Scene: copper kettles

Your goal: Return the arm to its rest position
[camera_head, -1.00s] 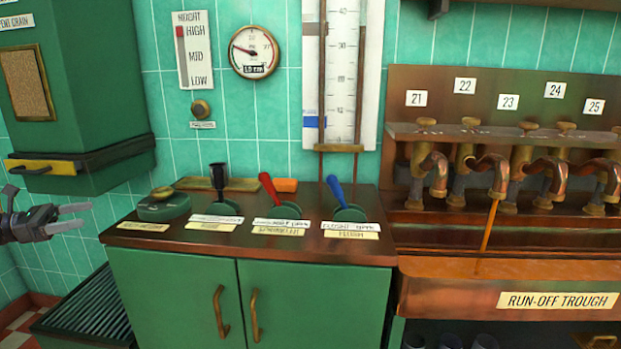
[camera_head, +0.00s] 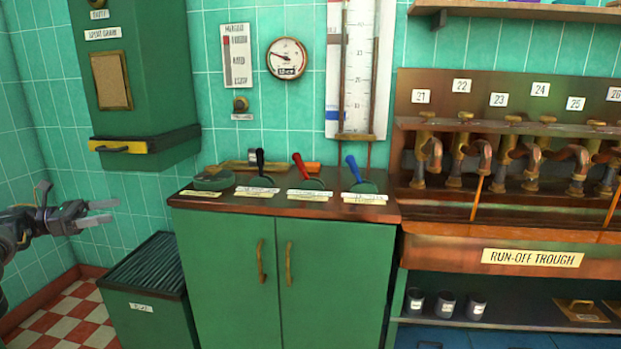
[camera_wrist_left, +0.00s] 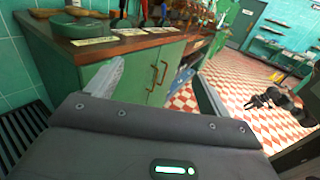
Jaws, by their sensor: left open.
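My left gripper (camera_head: 106,212) is at the left edge of the head view, left of the counter and clear of it. In the left wrist view its two fingers (camera_wrist_left: 155,85) are spread apart with nothing between them. My right gripper (camera_wrist_left: 262,100) shows small and dark at the right of the left wrist view, over the floor; its jaws are too small to read. It is not in the head view.
A green cabinet (camera_head: 330,262) carries black (camera_head: 260,162), red (camera_head: 301,170) and blue (camera_head: 354,170) levers. A slatted green bin (camera_head: 140,318) stands below my left gripper. A green wall box (camera_head: 152,60) hangs above. The run-off trough (camera_head: 440,251) is at right.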

